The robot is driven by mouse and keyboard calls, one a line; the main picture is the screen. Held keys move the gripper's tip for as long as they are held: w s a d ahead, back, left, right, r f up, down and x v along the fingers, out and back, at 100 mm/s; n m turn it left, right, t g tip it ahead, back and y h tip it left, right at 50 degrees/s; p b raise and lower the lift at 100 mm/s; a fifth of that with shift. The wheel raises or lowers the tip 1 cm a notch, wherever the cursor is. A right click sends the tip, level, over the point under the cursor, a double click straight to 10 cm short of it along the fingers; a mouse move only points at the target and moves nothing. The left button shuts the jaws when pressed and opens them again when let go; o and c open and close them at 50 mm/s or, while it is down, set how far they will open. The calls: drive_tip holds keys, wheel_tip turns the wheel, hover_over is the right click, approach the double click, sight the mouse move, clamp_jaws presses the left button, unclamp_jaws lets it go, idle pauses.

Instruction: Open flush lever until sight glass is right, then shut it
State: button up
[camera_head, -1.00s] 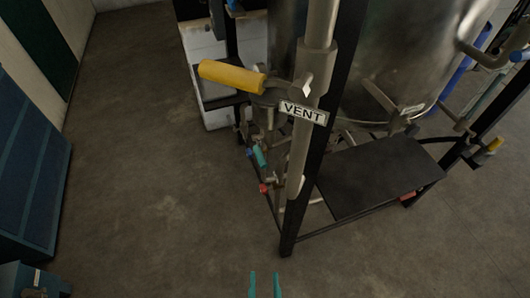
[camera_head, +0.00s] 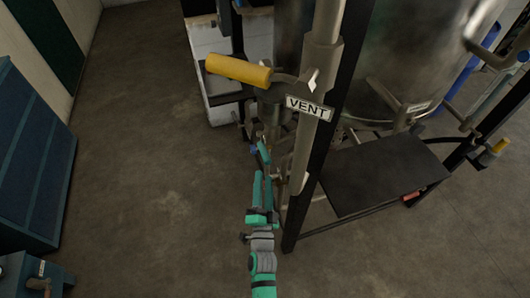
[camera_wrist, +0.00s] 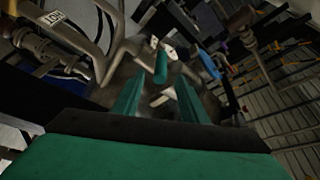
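My gripper (camera_head: 262,177) reaches up from the bottom of the head view toward small valve levers beside the black post. In the wrist view my gripper (camera_wrist: 158,88) has its two green fingers apart, with nothing held between them. A small teal lever (camera_wrist: 161,66) shows just beyond the gap, apart from the fingers. The teal lever (camera_head: 263,153) also shows just above the fingertips in the head view. A blue handle (camera_head: 253,148) is beside it. No readable label marks either as the flush lever. I cannot make out the sight glass.
A yellow-handled lever (camera_head: 238,69) with a VENT plate (camera_head: 308,107) sticks out above and left of the post. The black post (camera_head: 320,160) and dark shelf (camera_head: 382,176) stand right of my arm. A steel tank (camera_head: 395,60) is behind.

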sight(263, 153)
drive_tip(key=x, duration=1.1)
drive_tip(key=shift+a, duration=0.15)
drive_tip(key=shift+c, duration=0.3)
clamp_jaws()
